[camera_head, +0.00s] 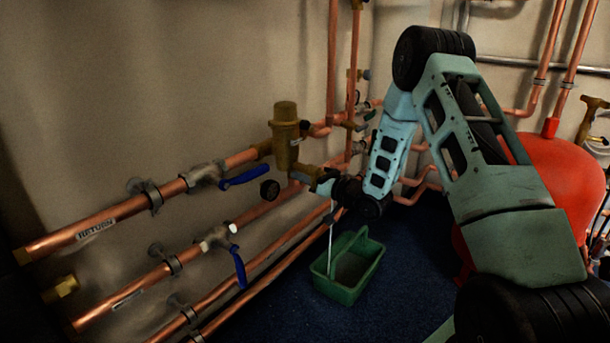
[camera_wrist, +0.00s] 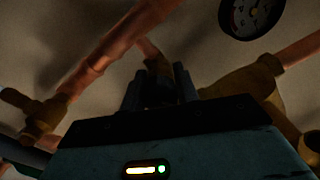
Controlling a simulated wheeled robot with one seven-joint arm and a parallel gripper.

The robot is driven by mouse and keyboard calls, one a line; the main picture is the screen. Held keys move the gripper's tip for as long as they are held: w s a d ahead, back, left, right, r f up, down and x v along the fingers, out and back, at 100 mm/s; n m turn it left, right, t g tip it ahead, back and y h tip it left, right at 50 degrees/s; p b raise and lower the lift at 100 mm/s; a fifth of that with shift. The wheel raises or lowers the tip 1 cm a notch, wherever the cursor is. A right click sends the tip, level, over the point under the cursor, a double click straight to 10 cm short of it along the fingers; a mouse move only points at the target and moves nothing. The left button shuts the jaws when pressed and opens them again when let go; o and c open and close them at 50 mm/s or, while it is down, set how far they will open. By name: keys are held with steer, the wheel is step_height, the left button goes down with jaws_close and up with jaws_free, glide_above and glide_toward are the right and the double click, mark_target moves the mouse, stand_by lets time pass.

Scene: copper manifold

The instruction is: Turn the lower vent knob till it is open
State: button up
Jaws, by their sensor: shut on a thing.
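My gripper (camera_head: 328,190) is at the lower end of the brass pipework, just right of the tall brass body (camera_head: 286,138). In the wrist view my gripper's two dark fingers (camera_wrist: 158,88) stand close on either side of a small dark part, which I take to be the lower vent knob. A brass stem (camera_wrist: 157,66) shows just beyond it. The knob is mostly hidden by the fingers and shadow, so its angle cannot be told. A thin pale tube (camera_head: 330,245) hangs below my gripper into a green caddy (camera_head: 323,267) on the floor.
A round gauge (camera_head: 270,190) sits left of my gripper and shows in the wrist view (camera_wrist: 251,14). Copper pipes with blue lever valves (camera_head: 244,177) run along the left wall. A red tank (camera_head: 565,170) stands at right. Blue floor (camera_head: 405,245) lies clear beside the caddy.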

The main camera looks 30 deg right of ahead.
steer(key=n, duration=0.4)
steer(key=shift+n, duration=0.3)
steer(key=n, duration=0.4)
steer(key=shift+f+n, duration=0.1)
steer(key=shift+n, duration=0.2)
steer(key=n+b, duration=0.1)
steer(key=n, duration=0.3)
steer(key=shift+n, duration=0.3)
steer(key=shift+n+b, duration=0.6)
steer(key=shift+n, duration=1.3)
steer(key=o, duration=1)
steer(key=shift+c, duration=0.2)
steer(key=shift+s, duration=0.15)
